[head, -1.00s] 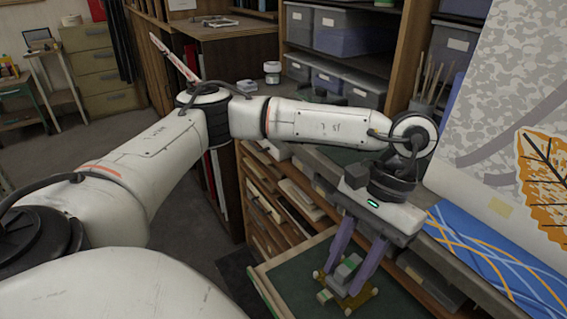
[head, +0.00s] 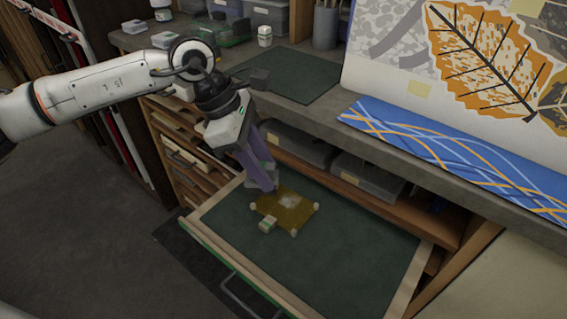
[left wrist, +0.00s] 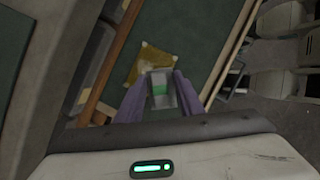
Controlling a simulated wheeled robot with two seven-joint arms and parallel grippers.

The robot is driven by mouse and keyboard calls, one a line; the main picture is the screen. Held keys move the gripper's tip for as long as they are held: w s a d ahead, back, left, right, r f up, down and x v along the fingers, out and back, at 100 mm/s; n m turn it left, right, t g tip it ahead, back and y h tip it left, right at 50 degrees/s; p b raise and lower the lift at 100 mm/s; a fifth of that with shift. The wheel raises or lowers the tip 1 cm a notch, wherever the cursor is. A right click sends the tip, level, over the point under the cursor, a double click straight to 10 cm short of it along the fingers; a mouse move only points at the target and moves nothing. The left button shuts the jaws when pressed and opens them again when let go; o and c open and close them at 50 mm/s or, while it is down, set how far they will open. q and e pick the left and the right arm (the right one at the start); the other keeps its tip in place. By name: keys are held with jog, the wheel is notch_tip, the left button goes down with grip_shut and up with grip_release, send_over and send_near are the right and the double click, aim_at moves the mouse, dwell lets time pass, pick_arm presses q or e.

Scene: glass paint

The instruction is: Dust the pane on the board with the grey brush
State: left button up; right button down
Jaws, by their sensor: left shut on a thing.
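An amber pane (head: 300,216) lies in an open, green-lined drawer (head: 350,258), with small pale pegs at its corners. A whitish dusty patch (head: 289,200) shows on it; I cannot tell the pane's edge from the board under it. My left gripper (head: 264,178) is shut on the grey brush (left wrist: 160,92), a grey block with a green band, seen between the purple fingers in the left wrist view. The brush is at the pane's far left edge; whether it touches is unclear. The pane also shows in the left wrist view (left wrist: 150,60). My right gripper is out of view.
A small pale block (head: 268,224) with a green mark sits at the pane's near left edge. The drawer's right side is clear. The worktop (head: 325,118) above holds a dark green mat (head: 290,88) and a blue patterned sheet (head: 460,160).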

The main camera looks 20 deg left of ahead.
pick_arm(q)
jog(key=w+d+f+n+t+y+b, duration=0.2)
jog(key=w+n+t+b, duration=0.15)
jog(key=w+n, duration=0.4)
jog(key=n+y+b, duration=0.1)
jog(key=n+b, duration=0.2)
jog(key=n, duration=0.2)
send_over(284, 195)
jog(key=shift+f, duration=2.85)
jog(key=shift+f, duration=0.3)
jog(key=shift+f+b, duration=0.3)
jog(key=shift+b, duration=0.3)
jog(key=shift+f, duration=0.2)
